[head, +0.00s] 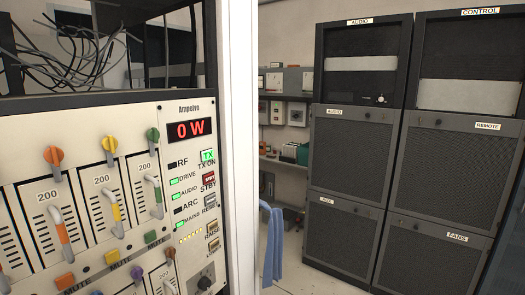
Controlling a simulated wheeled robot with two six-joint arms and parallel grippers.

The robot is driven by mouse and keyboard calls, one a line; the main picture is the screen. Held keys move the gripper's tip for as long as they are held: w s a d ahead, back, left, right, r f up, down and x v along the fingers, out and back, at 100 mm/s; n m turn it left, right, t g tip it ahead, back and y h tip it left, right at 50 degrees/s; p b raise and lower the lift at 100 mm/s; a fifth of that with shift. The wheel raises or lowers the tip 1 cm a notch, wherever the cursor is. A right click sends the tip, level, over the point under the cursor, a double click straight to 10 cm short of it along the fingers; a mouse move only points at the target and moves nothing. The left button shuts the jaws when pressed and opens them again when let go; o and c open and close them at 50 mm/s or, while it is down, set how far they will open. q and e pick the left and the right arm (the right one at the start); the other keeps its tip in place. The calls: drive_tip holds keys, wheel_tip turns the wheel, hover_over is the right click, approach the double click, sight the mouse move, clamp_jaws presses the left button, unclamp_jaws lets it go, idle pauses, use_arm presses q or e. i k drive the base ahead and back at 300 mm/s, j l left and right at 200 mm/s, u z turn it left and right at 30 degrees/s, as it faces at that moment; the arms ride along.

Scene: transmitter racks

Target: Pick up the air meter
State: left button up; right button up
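I cannot make out an air meter for certain in the head view. Small wall boxes (297,114), some perhaps with dials, show at the back beyond the racks, too small to identify. Neither of my grippers shows in this view.
A white transmitter panel (185,107) with a red "0 W" display and coloured levers fills the left, beside a white upright (237,150). Dark AUDIO (352,150) and CONTROL (450,165) racks stand right. A blue item (272,245) partly blocks the gap between. A shelf (285,161) holds small items.

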sight(262, 145)
drive_tip(key=i+l+z, duration=0.25)
drive_tip(key=i+l, duration=0.15)
drive_tip(key=i+l+z, duration=0.5)
drive_tip(key=i, duration=0.35)
drive_tip(key=i+u, duration=0.35)
drive_tip(key=i, duration=0.2)
drive_tip(key=i+l+u, duration=0.35)
drive_tip(key=i, duration=0.2)
drive_tip(key=i+l+u, duration=0.35)
drive_tip(key=i, duration=0.15)
drive_tip(key=i+j+u, duration=0.35)
drive_tip(key=i+u, duration=0.75)
drive_tip(key=i, duration=0.15)
drive_tip(key=i+z, duration=0.4)
drive_tip(key=i, duration=0.3)
drive_tip(key=i+j+z, duration=0.2)
drive_tip(key=i+z, duration=0.25)
drive_tip(key=i, duration=0.2)
drive_tip(key=i+l, duration=0.15)
drive_tip(key=i, duration=0.2)
drive_tip(key=i+j+z, duration=0.65)
drive_tip(key=i+j, duration=0.15)
drive_tip(key=j, duration=0.15)
drive_tip(key=i+j+z, duration=0.2)
drive_tip(key=j, duration=0.2)
drive_tip(key=i+j+z, duration=0.25)
drive_tip(key=j, duration=0.15)
drive_tip(key=i+j+z, duration=0.2)
drive_tip(key=j, duration=0.25)
drive_tip(key=k, duration=0.1)
